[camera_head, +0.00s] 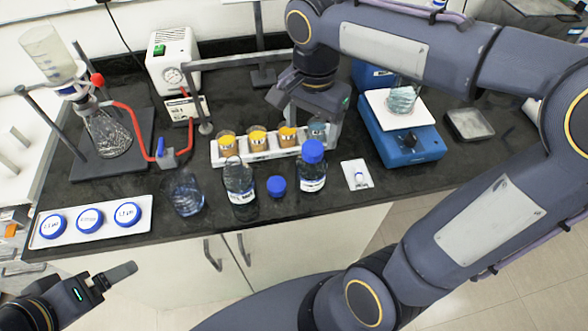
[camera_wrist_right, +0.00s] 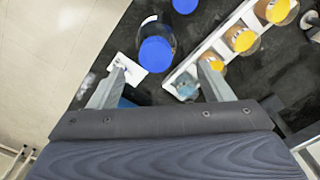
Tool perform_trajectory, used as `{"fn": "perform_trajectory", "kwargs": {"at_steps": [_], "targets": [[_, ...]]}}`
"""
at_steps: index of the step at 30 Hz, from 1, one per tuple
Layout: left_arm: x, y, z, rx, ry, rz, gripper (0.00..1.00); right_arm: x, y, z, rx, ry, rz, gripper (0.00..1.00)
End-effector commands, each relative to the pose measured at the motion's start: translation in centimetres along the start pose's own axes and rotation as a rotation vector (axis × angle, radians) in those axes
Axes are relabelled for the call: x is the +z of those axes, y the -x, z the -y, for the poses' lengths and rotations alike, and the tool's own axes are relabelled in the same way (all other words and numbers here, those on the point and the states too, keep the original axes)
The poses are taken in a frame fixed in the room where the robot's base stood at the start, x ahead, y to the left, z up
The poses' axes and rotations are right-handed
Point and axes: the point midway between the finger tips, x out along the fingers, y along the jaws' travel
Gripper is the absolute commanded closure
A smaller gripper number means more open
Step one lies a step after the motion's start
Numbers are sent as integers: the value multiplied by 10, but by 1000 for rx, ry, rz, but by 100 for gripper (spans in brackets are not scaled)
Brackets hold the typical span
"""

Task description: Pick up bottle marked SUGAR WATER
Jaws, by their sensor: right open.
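A clear bottle with a blue cap (camera_head: 312,168) stands upright on the black bench and carries a white-and-blue label too small to read. An uncapped clear bottle (camera_head: 240,188), also labelled, stands to its left with a loose blue cap (camera_head: 277,186) between them. I cannot read which is SUGAR WATER. My right gripper (camera_head: 304,118) is open and empty, above and behind the capped bottle. In the right wrist view the capped bottle (camera_wrist_right: 155,54) lies ahead, between the lines of the open fingers (camera_wrist_right: 160,82), not gripped. My left gripper (camera_head: 108,280) is at lower left, its opening unclear.
A white rack (camera_head: 222,158) of orange-topped jars stands just behind the bottles. A beaker (camera_head: 185,193) is left and a weighing paper (camera_head: 357,175) right. A blue balance (camera_head: 412,145) holds a beaker. A white tray (camera_head: 50,242) with blue lids lies front left.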

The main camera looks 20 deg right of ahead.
Motion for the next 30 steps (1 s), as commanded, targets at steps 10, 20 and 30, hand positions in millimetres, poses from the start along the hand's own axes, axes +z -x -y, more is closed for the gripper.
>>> {"fn": "perform_trajectory", "kwargs": {"at_steps": [10, 20, 30], "targets": [[-1, 2, -1, 0, 0, 0, 12, 0, -39, -3, 6, -2, 3, 27], [-2, 4, -2, 0, 0, 0, 12, 0, -76, -4, 2, -2, 2, 27], [-2, 4, -2, 0, 0, 0, 12, 0, -76, -4, 1, -1, 1, 46]]}}
